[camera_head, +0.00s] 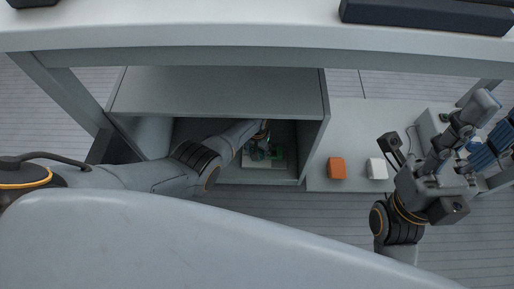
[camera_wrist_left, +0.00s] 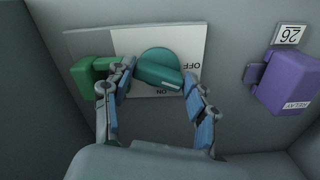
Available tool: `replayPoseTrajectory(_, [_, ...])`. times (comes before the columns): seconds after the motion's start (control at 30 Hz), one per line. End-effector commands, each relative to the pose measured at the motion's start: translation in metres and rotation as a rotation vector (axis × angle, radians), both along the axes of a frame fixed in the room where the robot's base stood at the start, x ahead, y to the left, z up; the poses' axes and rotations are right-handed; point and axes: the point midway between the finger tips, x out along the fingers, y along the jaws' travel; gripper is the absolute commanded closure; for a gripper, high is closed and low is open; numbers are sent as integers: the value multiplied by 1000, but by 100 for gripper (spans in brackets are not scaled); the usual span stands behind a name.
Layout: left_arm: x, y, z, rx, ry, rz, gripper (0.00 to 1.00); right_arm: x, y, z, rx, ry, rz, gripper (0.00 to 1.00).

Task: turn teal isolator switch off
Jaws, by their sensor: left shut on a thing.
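The teal isolator switch (camera_wrist_left: 158,68) is a round knob with a bar handle on a white and grey plate (camera_wrist_left: 130,40) in the left wrist view. OFF is printed to its right and ON below it, both upside down. The bar slants right and down, its end between the two labels. My left gripper (camera_wrist_left: 160,92) has a finger on each side of the knob and is shut on it. In the head view my left gripper (camera_head: 261,140) reaches inside the grey cabinet, where the knob is hard to make out. My right gripper (camera_head: 484,135) is out at the right, its jaw gap unclear.
A green part (camera_wrist_left: 88,75) sits left of the knob. A purple relay block (camera_wrist_left: 288,82) with a tag reading 26 is at the right. The open cabinet (camera_head: 215,90) stands under a table (camera_head: 230,35). An orange block (camera_head: 337,168) and a white block (camera_head: 377,168) lie right of it.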

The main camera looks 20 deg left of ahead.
Motion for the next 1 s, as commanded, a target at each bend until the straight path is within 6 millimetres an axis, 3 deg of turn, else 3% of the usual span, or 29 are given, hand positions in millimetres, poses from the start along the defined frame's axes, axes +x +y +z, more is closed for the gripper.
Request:
replayPoseTrajectory(0.4, [9,0,4,-5,-22,268,75,0,0,3,0,0,0,60])
replayPoseTrajectory(1.0, [11,1,5,-5,-26,370,75,0,0,5,0,-1,0,60])
